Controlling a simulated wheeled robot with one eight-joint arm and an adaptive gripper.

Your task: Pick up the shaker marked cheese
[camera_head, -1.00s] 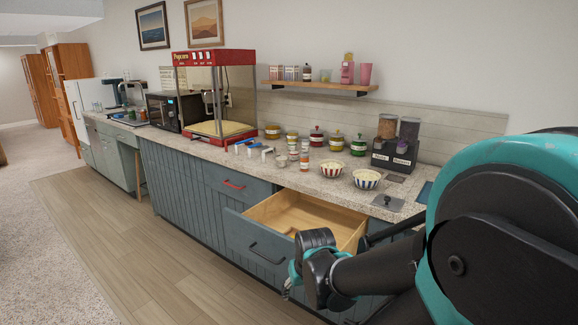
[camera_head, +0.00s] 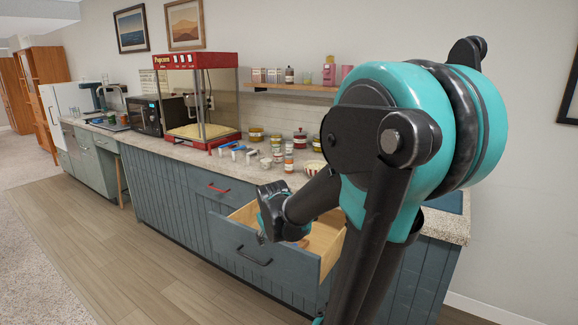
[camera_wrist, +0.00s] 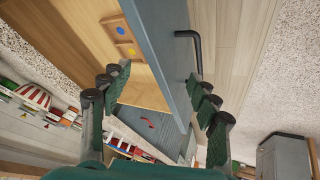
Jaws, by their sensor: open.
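Several small shakers or jars (camera_head: 288,163) with white and red labels stand on the counter, right of the blue-handled scoops. Their lettering is too small to read, so I cannot tell which is marked cheese. Small labelled containers also show at the lower left of the wrist view (camera_wrist: 70,116). My gripper (camera_head: 262,234) hangs over the open drawer, in front of and below the counter top, apart from the shakers. In the wrist view my gripper (camera_wrist: 161,88) has its fingers wide apart with nothing held between them.
The open drawer (camera_head: 275,262) juts out below the counter; wooden pieces with blue and yellow dots (camera_wrist: 122,38) lie inside. A popcorn machine (camera_head: 200,98) stands left of the shakers. A wall shelf (camera_head: 290,88) hangs above. My arm hides the counter's right part. The floor in front is clear.

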